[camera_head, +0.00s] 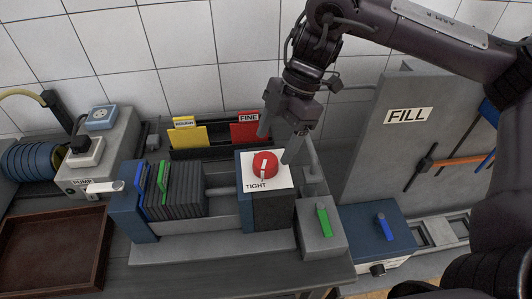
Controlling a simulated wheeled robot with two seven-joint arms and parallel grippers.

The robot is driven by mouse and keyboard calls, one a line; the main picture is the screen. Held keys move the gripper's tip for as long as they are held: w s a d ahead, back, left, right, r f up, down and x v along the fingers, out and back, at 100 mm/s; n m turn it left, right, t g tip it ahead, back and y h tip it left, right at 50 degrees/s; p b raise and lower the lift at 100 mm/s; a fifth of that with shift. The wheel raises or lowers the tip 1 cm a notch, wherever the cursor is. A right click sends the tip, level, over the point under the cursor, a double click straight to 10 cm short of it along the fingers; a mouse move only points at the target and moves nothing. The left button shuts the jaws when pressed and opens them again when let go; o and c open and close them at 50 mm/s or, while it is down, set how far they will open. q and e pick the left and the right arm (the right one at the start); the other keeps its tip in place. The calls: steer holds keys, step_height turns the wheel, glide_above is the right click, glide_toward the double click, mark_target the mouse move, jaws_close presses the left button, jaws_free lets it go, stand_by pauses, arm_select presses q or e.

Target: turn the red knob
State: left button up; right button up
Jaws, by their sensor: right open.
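The red knob (264,165) is round with a white bar across its top. It sits on a white plate marked TIGHT (284,182), on top of a dark block at the right end of the filter press. My right gripper (277,150) points down over the knob with its jaws apart. One finger is behind the knob and the other is at its right; I cannot tell whether either touches it. The left gripper is not in view.
Dark plates (178,192) stand in the press left of the knob. A green lever (324,220) and a blue lever (385,226) are at the right. The FILL panel (372,150) rises at right. An empty brown tray (52,250) lies at left.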

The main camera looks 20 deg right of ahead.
mark_target(267, 159)
steer(key=x, duration=0.4)
steer(key=shift+w, duration=0.15)
steer(key=shift+a+f, duration=0.2)
steer(key=shift+f, duration=0.25)
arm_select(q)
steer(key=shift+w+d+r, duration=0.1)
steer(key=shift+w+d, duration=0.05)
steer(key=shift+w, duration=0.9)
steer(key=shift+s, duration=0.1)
